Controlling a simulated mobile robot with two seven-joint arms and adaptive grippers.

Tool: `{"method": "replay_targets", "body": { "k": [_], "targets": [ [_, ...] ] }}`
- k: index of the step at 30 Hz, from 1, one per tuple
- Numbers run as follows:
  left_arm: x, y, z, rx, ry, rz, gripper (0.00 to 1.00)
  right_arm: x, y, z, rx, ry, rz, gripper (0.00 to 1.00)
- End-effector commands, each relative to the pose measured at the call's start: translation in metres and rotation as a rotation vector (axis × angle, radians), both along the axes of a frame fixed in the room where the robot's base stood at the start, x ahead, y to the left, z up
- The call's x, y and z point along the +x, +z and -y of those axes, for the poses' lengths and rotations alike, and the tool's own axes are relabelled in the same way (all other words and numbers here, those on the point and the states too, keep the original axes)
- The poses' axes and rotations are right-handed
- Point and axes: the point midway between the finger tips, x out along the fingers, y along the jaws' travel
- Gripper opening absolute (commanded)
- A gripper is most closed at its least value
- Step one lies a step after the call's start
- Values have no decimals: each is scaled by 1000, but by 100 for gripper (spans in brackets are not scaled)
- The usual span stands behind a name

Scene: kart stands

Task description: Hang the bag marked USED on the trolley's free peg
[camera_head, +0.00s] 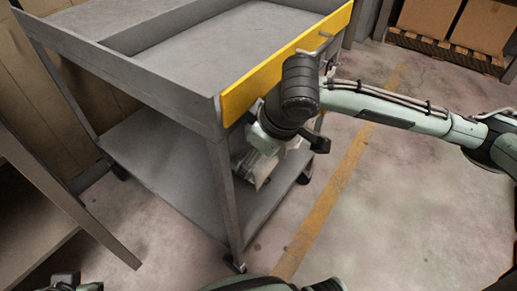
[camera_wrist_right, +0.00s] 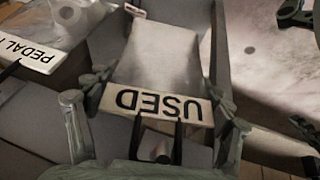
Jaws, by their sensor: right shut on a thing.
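The USED bag (camera_wrist_right: 160,62) is pale, with a white label (camera_wrist_right: 155,105) that reads upside down in the right wrist view. My right gripper (camera_wrist_right: 155,128) is shut on it, with a finger at each end of the label. In the head view, the gripper is at the trolley's yellow rail (camera_head: 240,97), and a pale part of the bag (camera_head: 263,170) shows below my wrist. A metal peg (camera_head: 312,51) sticks out of the rail beyond my wrist; other pegs may be hidden. My left gripper (camera_head: 76,283) is cut off at the bottom left.
The grey trolley has a tray top (camera_head: 225,45) and a lower shelf (camera_head: 170,175). Another labelled item, reading PEDAL (camera_wrist_right: 30,50), is at the wrist view's upper left. A shelf (camera_head: 35,215) stands at left. Boxes (camera_head: 485,25) are on a pallet. Floor at right is clear.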

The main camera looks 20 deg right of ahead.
Motion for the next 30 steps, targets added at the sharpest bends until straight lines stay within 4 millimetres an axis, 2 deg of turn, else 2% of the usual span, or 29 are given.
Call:
{"method": "replay_targets", "body": {
  "k": [6, 7, 12, 23, 26, 30],
  "targets": [
    [0, 0, 1, -2, -2, 2, 0, 0, 0, 0, 0, 0, 0, 64],
    [0, 0, 1, -2, -2, 2, 0, 0, 0, 0, 0, 0, 0, 82],
    [0, 0, 1, -3, -3, 2, 0, 0, 0, 0, 0, 0, 0, 100],
    [-1, -1, 3, -6, -3, 0, 0, -1, 2, 0, 0, 0, 0, 100],
    [0, -1, 3, -6, -3, 1, 0, -4, 11, 1, 2, 1, 2, 100],
    [0, 0, 2, -3, -3, 1, 0, -14, 35, 3, 2, 3, 5, 100]
  ]
}}
